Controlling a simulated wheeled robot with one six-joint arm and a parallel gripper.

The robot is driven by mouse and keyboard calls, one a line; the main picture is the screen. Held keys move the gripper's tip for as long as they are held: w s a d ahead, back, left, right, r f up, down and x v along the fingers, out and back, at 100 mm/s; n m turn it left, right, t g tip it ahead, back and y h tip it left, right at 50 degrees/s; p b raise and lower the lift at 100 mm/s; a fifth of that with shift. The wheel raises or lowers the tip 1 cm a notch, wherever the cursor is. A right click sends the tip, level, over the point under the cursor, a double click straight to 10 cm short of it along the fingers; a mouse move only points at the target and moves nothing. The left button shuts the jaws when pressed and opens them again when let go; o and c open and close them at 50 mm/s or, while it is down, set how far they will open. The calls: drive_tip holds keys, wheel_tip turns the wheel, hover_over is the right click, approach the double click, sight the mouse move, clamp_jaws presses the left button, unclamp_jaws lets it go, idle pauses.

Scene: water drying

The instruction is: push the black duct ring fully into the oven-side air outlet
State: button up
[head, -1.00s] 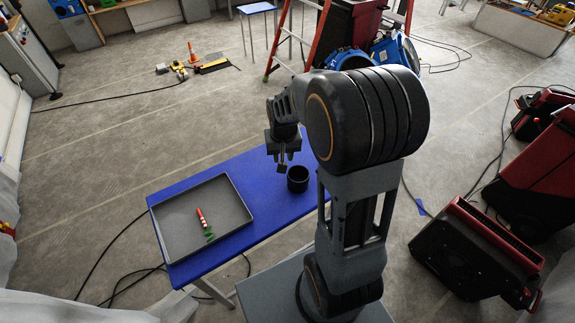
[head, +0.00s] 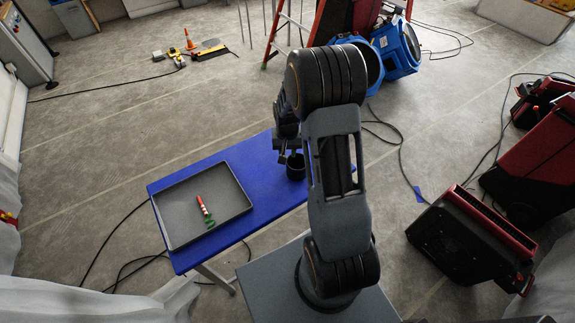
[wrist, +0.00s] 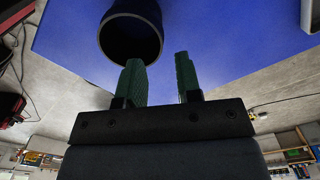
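The black duct ring (head: 296,172) stands upright on the right part of the blue table. In the wrist view the ring (wrist: 130,37) shows its round dark opening at the top, left of centre. My gripper (head: 281,158) is low, close beside the ring's left side in the head view. In the wrist view my gripper (wrist: 159,62) has its two green fingers apart with nothing between them. The left fingertip overlaps the ring's lower edge in the picture; I cannot tell whether they touch. I cannot make out the oven-side air outlet in either view.
A grey tray (head: 176,237) with a red-and-white tube (head: 203,206) and a green coiled piece (head: 209,220) lies on the blue table (head: 262,150). Blue blowers (head: 400,50) stand behind. Red-and-black machines (head: 470,245) stand at right. Cables cross the floor.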

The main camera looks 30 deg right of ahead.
wheel_tip(320, 180, down, 6)
drive_tip(key=b, duration=0.3)
drive_tip(key=shift+r, duration=0.25)
clamp_jaws()
idle(0.3)
drive_tip(key=shift+r, duration=0.1)
wheel_tip(320, 180, up, 6)
drive_tip(key=p, duration=0.4)
